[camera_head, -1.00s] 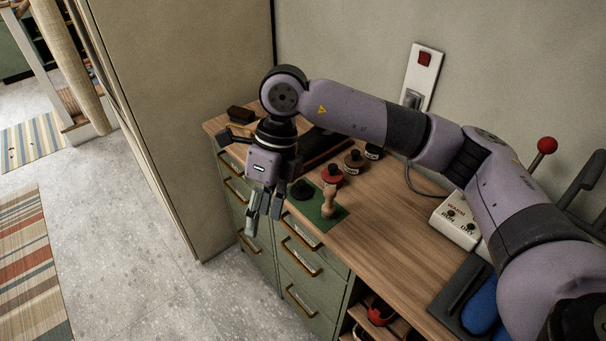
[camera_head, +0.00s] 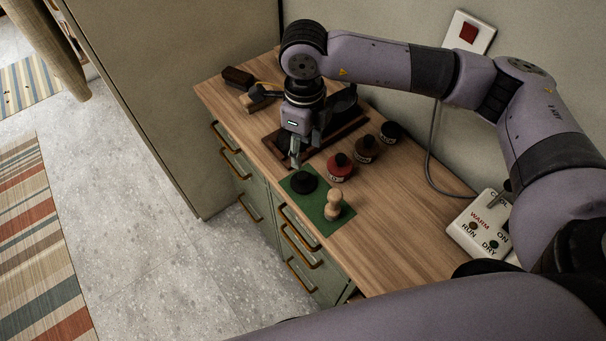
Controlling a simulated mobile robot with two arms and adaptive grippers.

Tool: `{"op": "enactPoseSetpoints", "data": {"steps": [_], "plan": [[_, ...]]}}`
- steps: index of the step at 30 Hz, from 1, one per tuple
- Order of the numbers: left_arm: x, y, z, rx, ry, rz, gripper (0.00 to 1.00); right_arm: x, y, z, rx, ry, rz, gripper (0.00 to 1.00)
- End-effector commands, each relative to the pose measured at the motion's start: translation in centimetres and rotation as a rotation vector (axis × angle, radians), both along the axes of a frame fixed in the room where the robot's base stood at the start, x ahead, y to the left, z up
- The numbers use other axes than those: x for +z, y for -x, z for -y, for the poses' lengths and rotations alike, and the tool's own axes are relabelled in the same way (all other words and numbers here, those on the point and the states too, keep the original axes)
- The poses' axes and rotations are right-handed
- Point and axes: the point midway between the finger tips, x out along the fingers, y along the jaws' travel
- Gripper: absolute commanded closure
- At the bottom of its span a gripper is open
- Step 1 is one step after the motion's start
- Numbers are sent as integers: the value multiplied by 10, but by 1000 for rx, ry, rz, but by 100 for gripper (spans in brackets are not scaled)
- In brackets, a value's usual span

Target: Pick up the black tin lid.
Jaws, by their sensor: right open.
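The black tin lid (camera_head: 304,184) appears as a dark round piece lying on the green mat (camera_head: 325,214), at its back left part. My right gripper (camera_head: 296,163) points down just above and behind it, with its fingers open and nothing seen between them. The fingertips overlap the lid's back edge in the picture; whether they touch it I cannot tell. My left gripper is out of view.
A wooden stamp handle (camera_head: 333,205) stands on the mat close to the lid. A red jar (camera_head: 340,168), a brown jar (camera_head: 367,149) and a dark jar (camera_head: 390,132) stand behind. A dark tray (camera_head: 346,131) lies beyond my gripper. A white control box (camera_head: 482,226) stands right.

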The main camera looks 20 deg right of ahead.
Motion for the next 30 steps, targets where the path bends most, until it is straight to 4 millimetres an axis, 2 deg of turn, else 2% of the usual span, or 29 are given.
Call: {"op": "enactPoseSetpoints", "data": {"steps": [2, 5, 9, 13, 18, 22, 30], "plan": [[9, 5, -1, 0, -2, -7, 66, -15, 1, 0, -2, 2, -7, 54], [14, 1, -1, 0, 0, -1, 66, -33, 1, 1, -2, 1, -4, 54], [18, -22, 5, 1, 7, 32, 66, -48, 0, 0, -1, 0, -1, 54], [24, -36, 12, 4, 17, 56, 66, -54, 1, 0, 0, 1, -2, 54], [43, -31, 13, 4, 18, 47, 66, -76, 6, -3, 0, 1, -5, 54], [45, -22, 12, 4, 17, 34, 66, -95, 5, -3, -3, 1, -4, 54], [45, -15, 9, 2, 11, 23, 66, -104, 5, -3, 0, -1, 1, 54]]}}
